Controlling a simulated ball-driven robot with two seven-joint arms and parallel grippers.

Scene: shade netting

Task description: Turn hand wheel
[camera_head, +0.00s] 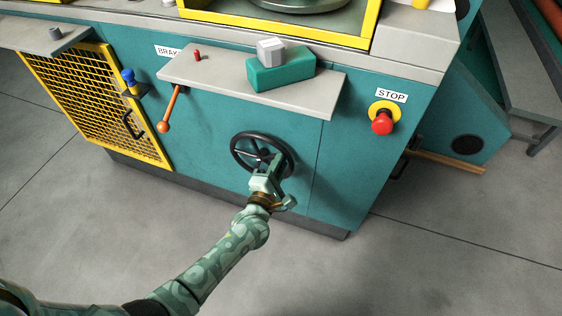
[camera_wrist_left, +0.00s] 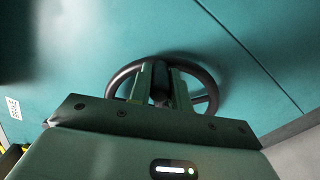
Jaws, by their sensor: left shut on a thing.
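The black hand wheel (camera_head: 235,152) is mounted on the front of the teal machine, below a grey shelf. It has a round rim with spokes. My left gripper (camera_head: 274,164) is at the wheel, its fingers over the right part of the wheel. In the left wrist view the wheel (camera_wrist_left: 205,76) shows behind the two green fingers (camera_wrist_left: 160,82), with a dark part of it between them. The gripper is shut on that part; the fingers hide which part it is. My right gripper is not in view.
A grey shelf (camera_head: 220,80) juts out above the wheel, holding a teal block (camera_head: 281,74) and a grey cube (camera_head: 270,50). An orange brake lever (camera_head: 171,108) hangs left of the wheel. A red stop button (camera_head: 382,123) sticks out at the right. Open floor (camera_head: 390,265) lies in front.

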